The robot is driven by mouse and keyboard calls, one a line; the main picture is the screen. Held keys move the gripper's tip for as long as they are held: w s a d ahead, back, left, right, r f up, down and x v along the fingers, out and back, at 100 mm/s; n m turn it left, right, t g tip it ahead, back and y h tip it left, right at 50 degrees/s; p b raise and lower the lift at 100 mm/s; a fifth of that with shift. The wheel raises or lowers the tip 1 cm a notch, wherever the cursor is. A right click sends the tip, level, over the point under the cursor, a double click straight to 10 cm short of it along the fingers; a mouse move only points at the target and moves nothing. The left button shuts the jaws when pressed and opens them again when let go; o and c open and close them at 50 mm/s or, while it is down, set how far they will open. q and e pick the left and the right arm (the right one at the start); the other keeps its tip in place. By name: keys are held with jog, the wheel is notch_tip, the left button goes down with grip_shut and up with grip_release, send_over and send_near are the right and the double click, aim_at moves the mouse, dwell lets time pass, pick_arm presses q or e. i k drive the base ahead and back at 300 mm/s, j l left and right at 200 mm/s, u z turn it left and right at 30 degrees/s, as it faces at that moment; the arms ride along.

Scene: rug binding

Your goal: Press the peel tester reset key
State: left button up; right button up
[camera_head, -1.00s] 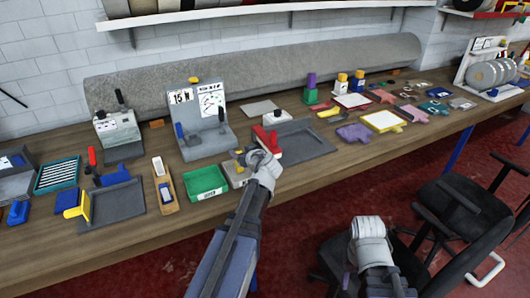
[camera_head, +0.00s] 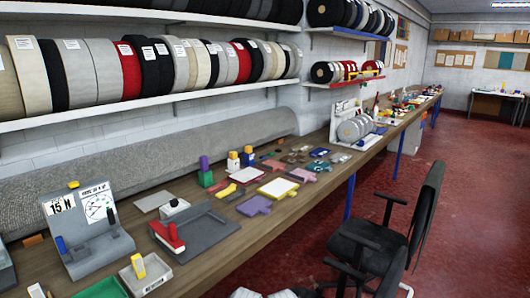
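The peel tester (camera_head: 92,240) is a grey stand at the left of the bench, with a "15 N" panel and a round dial on its upright back. A small yellow piece (camera_head: 73,184) sits on its top edge. A blue lever-like part (camera_head: 61,245) and a dark clamp (camera_head: 113,222) show on its front. I cannot tell which part is the reset key. Neither gripper shows its fingers in the head view. Only pale tops of what may be my arm show at the bottom edge.
Right of the tester is a grey tray (camera_head: 222,229) with a red-handled tool (camera_head: 168,236). A pale bin with a yellow block (camera_head: 138,266) and a green bin (camera_head: 102,289) stand in front. A rolled rug (camera_head: 150,160) lies behind. A black chair (camera_head: 375,245) stands right.

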aim_at(75, 184)
jog(key=u, duration=1.3)
